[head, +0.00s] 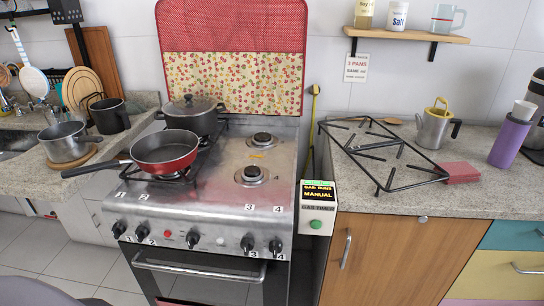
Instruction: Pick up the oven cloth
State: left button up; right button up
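A large cloth, red with dots above (232,25) and cream with a floral pattern below, hangs upright behind the stove, apparently over its raised lid. A small pink-red folded cloth or pad (462,173) lies flat on the right counter, beside the black pan grate. I cannot tell for sure which of these is the oven cloth. Neither of my grippers shows in the head view.
The stove (250,215) bears a red frying pan (165,150) with its handle out left and a lidded pot (190,113). The black grate (380,150), a metal pot (435,125) and a purple tumbler (509,143) stand on the right counter. Its front strip is mostly clear.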

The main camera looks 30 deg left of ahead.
aim_at(460, 172)
jog(key=i+l+u, duration=0.35)
jog(key=l, duration=0.3)
jog(key=i+l+u, duration=0.15)
jog(key=l, duration=0.15)
jog(key=i+l+u, duration=0.15)
jog(key=l, duration=0.2)
jog(key=l+u, duration=0.15)
jog(key=l, duration=0.25)
